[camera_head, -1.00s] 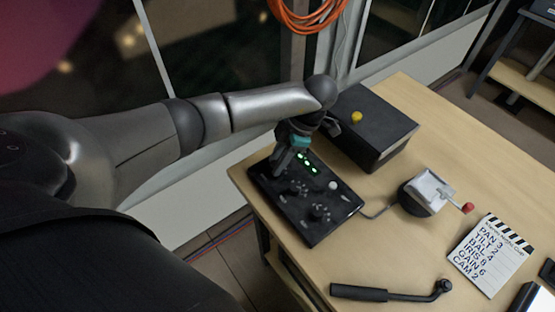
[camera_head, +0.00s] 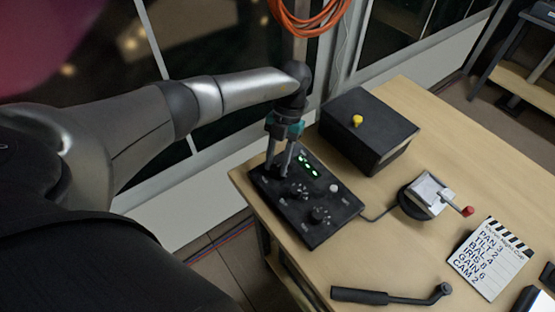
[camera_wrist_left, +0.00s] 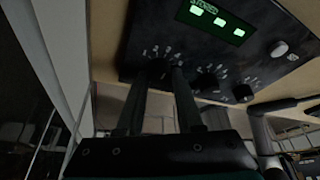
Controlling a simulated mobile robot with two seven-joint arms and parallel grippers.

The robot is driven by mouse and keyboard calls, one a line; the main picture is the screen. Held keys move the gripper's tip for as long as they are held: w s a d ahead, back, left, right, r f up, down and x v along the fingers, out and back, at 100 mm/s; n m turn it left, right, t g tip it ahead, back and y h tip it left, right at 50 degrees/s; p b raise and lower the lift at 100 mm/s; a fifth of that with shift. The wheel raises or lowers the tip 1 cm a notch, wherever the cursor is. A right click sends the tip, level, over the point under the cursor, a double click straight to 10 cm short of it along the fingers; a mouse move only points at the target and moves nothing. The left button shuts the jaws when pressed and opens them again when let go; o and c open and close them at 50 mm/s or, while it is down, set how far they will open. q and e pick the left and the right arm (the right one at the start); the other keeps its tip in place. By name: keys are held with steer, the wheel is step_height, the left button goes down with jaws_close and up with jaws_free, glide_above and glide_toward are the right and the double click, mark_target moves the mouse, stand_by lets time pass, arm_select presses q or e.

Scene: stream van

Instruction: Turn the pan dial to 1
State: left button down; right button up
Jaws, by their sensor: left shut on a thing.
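The black control panel (camera_head: 328,228) lies on the near left corner of the table, with several dials and a lit green display (camera_head: 309,165). My left gripper (camera_head: 278,174) points down onto the panel's left end. In the left wrist view its two fingers (camera_wrist_left: 158,74) are shut on the leftmost dial (camera_wrist_left: 157,66), which they mostly hide. White scale marks ring that dial, but its label and setting are too small to read. Two other dials, a middle dial (camera_head: 299,190) and a near dial (camera_head: 320,215), stand free. My right gripper is not in view.
A black box (camera_head: 365,135) with a yellow knob (camera_head: 357,121) stands behind the panel. A round device (camera_head: 425,197) with a red-tipped lever is to the right. A slate (camera_head: 490,259) reads "PAN 3". A black handle (camera_head: 385,295) lies in front.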

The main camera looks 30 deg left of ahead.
arm_select(q)
steer(key=n, duration=0.1)
steer(key=n+h+p, duration=0.1)
steer(key=shift+a+r+n, duration=0.15)
steer(key=shift+n, duration=0.25)
steer(key=n+t+h+p, duration=0.1)
steer(key=n+p, duration=0.1)
steer(key=shift+n, duration=0.4)
steer(key=n+t+h+p, duration=0.1)
steer(key=n+p, duration=0.3)
steer(key=shift+s+a, duration=0.1)
steer(key=shift+n+t+h+p, duration=0.3)
steer(key=shift+n+t+p, duration=0.2)
steer(key=shift+n+p, duration=0.8)
steer(key=shift+n, duration=0.3)
steer(key=c, duration=0.5)
jaws_free()
steer(key=shift+c, duration=0.2)
steer(key=v, duration=1.5)
steer(key=shift+a, duration=0.2)
